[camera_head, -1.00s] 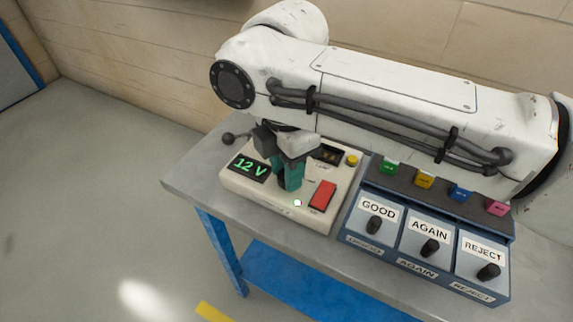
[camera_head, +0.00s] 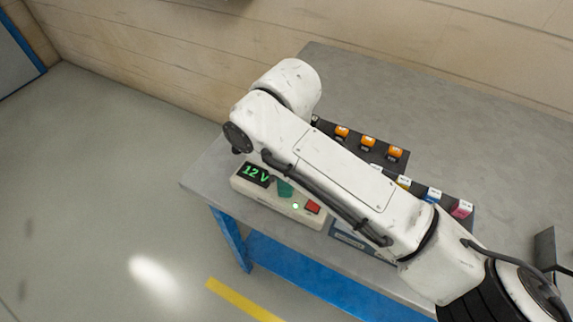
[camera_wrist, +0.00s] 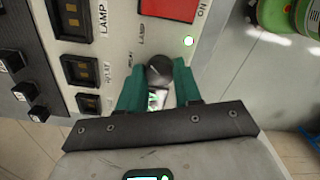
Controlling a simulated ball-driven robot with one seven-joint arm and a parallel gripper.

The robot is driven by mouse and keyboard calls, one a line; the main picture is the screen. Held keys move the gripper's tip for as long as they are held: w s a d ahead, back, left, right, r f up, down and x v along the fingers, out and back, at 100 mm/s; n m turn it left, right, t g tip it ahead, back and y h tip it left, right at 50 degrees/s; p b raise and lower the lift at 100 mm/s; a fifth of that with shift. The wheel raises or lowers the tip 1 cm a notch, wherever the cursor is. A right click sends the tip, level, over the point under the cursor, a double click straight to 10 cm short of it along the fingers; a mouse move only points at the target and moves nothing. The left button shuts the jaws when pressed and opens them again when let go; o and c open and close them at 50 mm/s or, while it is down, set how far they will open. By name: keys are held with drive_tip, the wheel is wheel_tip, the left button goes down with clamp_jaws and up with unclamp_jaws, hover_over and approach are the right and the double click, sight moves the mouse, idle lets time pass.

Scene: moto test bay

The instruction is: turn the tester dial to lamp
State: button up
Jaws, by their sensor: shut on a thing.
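The tester (camera_head: 270,196) is a pale box on the bench, with a green "12 V" display (camera_head: 256,174), a red switch (camera_head: 312,207) and a lit green light (camera_head: 295,206). My gripper (camera_head: 285,188) is down over it, mostly hidden by my arm. In the wrist view my gripper's teal fingers (camera_wrist: 159,80) are shut on the dark round dial (camera_wrist: 158,70), one on each side. I cannot tell where the dial points.
Sockets labelled LAMP (camera_wrist: 72,15) and apparently RELAY (camera_wrist: 80,70) are beside the dial. A black rack with orange-topped parts (camera_head: 368,141) lies behind my arm. My arm covers most of the blue bins (camera_head: 352,243). The bench top (camera_head: 450,110) is clear at the back right.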

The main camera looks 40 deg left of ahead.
drive_tip(key=shift+m+p, duration=0.7)
drive_tip(key=shift+p, duration=0.05)
drive_tip(key=o, duration=1)
drive_tip(key=shift+o, duration=0.2)
drive_tip(key=shift+r, duration=0.15)
wheel_tip(320, 180, up, 10)
drive_tip(key=shift+r, duration=0.25)
